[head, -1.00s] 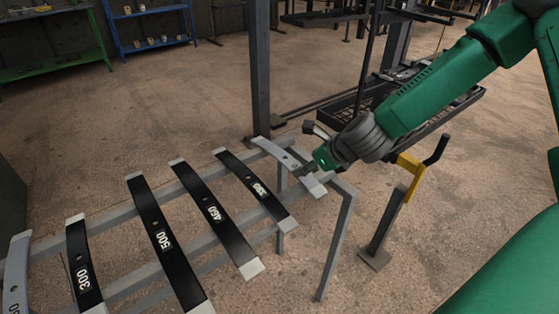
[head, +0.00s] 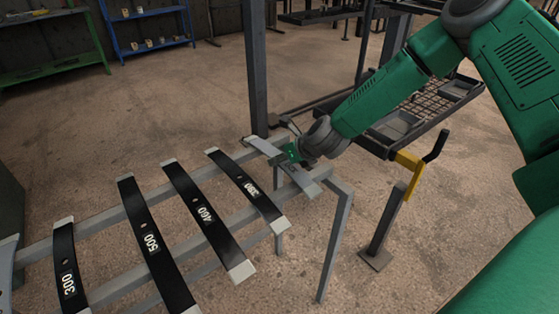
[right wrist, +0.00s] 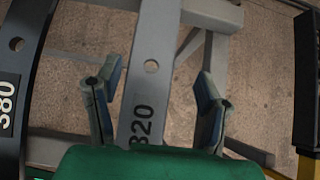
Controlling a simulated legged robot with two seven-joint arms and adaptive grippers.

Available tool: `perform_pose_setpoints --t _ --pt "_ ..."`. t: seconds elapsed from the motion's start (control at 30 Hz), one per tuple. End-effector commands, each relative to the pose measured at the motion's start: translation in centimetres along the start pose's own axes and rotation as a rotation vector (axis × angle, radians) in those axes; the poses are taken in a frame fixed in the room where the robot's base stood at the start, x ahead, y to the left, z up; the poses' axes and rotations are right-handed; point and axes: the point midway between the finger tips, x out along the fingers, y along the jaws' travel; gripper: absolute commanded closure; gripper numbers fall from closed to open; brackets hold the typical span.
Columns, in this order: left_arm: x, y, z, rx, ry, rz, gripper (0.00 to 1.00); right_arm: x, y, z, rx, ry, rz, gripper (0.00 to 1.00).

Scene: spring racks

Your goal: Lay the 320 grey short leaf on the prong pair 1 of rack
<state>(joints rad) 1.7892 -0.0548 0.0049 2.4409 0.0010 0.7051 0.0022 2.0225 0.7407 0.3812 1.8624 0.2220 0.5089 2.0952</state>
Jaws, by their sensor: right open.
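The 320 grey short leaf (head: 299,176) lies across the two rails at the right end of the grey stand (head: 341,195). The right wrist view shows the leaf (right wrist: 152,65) with its hole and the dark number 320. My right gripper (head: 281,157) is at the leaf's middle, partly hidden by its own arm in the head view. In the right wrist view the gripper (right wrist: 155,92) is open, with one finger on each side of the leaf and gaps to both edges. My left gripper is out of view. I cannot make out prong pair 1.
Black leaf 380 (head: 248,188) lies just left of the grey one. Black leaves 460 (head: 206,217), 500 (head: 152,244) and 300 (head: 67,275) follow leftward. A dark post (head: 257,75) stands behind. A mesh tray (head: 440,105) and yellow handle (head: 408,165) are at right.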

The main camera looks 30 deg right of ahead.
Motion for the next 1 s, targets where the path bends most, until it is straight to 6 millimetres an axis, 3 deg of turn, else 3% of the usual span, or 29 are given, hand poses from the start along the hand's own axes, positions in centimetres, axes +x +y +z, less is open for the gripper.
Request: perform_pose_setpoints --t 0.13,0.4,0.43,0.6,1.0 --pt "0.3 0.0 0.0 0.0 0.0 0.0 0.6 1.7 0.6 0.1 -0.007 0.001 -0.002 0.37" --pt "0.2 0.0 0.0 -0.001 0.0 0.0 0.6 1.9 1.0 0.4 -0.009 -0.001 -0.004 0.37" --pt "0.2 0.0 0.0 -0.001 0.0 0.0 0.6 1.9 0.9 0.3 -0.009 -0.001 -0.004 0.41" --pt "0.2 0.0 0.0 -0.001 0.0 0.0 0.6 2.0 0.4 0.1 -0.003 0.0 -0.001 1.0" --pt "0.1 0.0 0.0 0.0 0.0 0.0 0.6 1.5 0.3 0.7 -0.004 0.001 -0.003 1.0"
